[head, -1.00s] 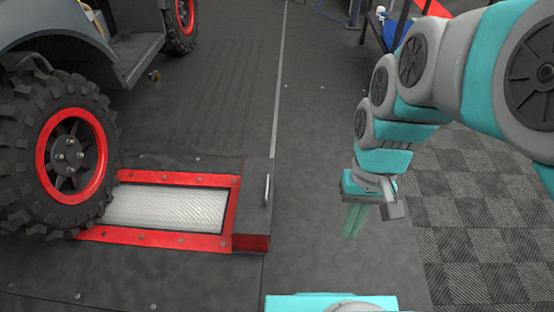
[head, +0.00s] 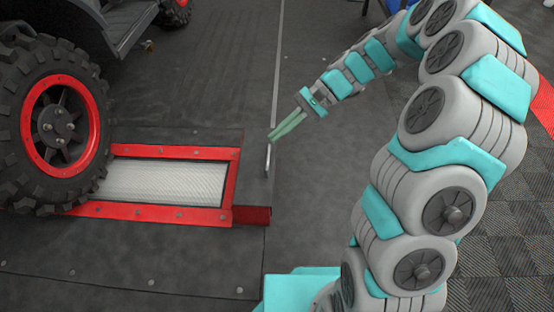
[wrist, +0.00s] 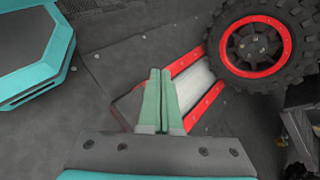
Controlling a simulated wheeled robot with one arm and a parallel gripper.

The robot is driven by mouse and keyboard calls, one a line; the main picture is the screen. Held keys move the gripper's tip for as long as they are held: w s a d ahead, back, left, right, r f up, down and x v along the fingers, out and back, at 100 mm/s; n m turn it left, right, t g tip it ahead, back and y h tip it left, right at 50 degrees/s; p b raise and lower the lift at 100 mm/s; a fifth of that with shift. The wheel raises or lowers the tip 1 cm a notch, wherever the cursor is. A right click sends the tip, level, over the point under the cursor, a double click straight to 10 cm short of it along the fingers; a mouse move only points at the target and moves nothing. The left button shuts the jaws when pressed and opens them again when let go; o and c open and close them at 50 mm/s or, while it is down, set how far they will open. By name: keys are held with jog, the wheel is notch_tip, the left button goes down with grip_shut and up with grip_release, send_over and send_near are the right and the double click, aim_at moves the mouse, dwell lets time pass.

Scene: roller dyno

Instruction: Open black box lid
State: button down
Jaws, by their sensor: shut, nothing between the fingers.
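The black box (head: 253,180) sits at the right end of the red-framed roller, with a black top and a red front end. Its lid looks closed. A thin silver handle (head: 268,159) stands along the lid's right edge. My gripper (head: 272,137) is shut and empty, its green fingers pointing down and left, with the tips at the far end of the handle in the head view. I cannot tell whether they touch it. In the wrist view my gripper (wrist: 160,72) points past the box (wrist: 128,104), which the fingers partly cover; the handle is not clear there.
A red frame (head: 180,153) surrounds the pale roller (head: 165,183). A large black tyre with a red rim (head: 58,127) rests at its left end. The dark floor right of the box (head: 310,190) is clear. Checkered carpet (head: 500,240) lies at the right.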

jog(key=w+d+f+m+t+y+b, duration=0.1)
jog(key=w+d+f+m+t+b, duration=0.25)
jog(key=f, duration=0.55)
jog(key=w+d+f+m+y, duration=0.2)
jog(key=w+f+m, duration=0.2)
jog(key=w+f, duration=0.45)
jog(key=w+d+f+m+t+y+b, duration=0.1)
jog(key=w+d+f+m+t+b, duration=0.2)
jog(key=f, duration=0.7)
jog(key=a+f+m+g, duration=0.1)
jog(key=a+f, duration=0.2)
jog(key=a, duration=0.6)
jog(key=shift+w+f, duration=0.15)
jog(key=shift+f, duration=0.1)
jog(key=shift+r, duration=0.1)
